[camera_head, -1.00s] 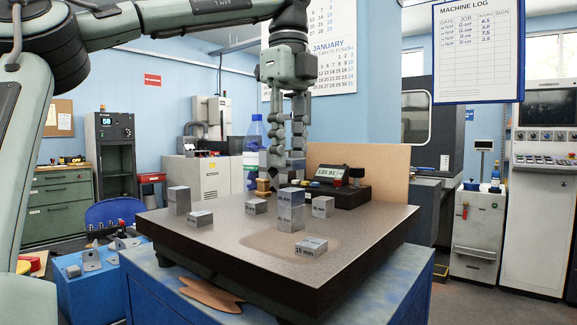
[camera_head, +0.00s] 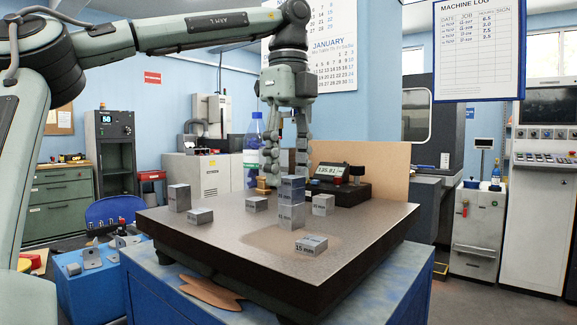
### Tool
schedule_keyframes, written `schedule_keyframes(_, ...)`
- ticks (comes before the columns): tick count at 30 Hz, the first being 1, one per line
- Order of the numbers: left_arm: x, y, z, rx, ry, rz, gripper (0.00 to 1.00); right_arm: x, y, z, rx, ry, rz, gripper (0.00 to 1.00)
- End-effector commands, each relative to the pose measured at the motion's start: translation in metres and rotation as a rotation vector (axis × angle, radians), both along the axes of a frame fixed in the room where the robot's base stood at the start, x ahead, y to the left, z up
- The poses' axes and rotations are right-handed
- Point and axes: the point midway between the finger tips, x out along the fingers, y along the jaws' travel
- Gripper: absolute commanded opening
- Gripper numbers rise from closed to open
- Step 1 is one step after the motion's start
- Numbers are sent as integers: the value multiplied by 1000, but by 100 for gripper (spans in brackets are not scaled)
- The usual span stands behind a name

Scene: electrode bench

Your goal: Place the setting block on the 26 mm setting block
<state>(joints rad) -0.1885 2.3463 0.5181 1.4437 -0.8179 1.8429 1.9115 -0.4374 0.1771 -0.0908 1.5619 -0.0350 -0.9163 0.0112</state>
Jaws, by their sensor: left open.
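A stack of grey metal blocks stands on the dark surface plate (camera_head: 235,235). Its top piece is a grey setting block (camera_head: 292,182), which sits upright on the labelled block below it (camera_head: 291,197). I take that to be the 26 mm setting block, but its label is too small to read surely. A further labelled block (camera_head: 291,215) is at the bottom. My left gripper (camera_head: 287,175) points down over the stack. Its fingers are apart, one to each side of the stack top, and seem clear of the top block. My right gripper is not in view.
Several loose blocks lie around: a tall one (camera_head: 179,197) and a low one (camera_head: 200,215) at left, one behind (camera_head: 256,203), one at right (camera_head: 323,204), and the 15 mm block (camera_head: 311,243) in front. A digital readout (camera_head: 331,174) stands behind.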

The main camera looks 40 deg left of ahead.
Motion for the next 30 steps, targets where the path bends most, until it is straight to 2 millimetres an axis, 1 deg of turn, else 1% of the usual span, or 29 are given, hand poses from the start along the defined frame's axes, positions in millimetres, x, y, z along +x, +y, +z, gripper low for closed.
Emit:
schedule_keyframes(4,0,0,2,0,0,0,50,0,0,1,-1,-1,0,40)
schedule_keyframes(5,0,0,5,1,-1,1,50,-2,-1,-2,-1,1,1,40)
schedule_keyframes(9,1,0,26,3,-3,3,50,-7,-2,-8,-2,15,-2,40)
schedule_keyframes(15,1,0,59,2,-1,2,50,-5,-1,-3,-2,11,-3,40)
schedule_keyframes(18,1,0,70,2,0,2,50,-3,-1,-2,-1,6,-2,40)
schedule_keyframes(22,0,0,76,1,1,0,50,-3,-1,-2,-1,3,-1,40)
schedule_keyframes(30,0,0,77,0,1,-1,50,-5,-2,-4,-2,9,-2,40)
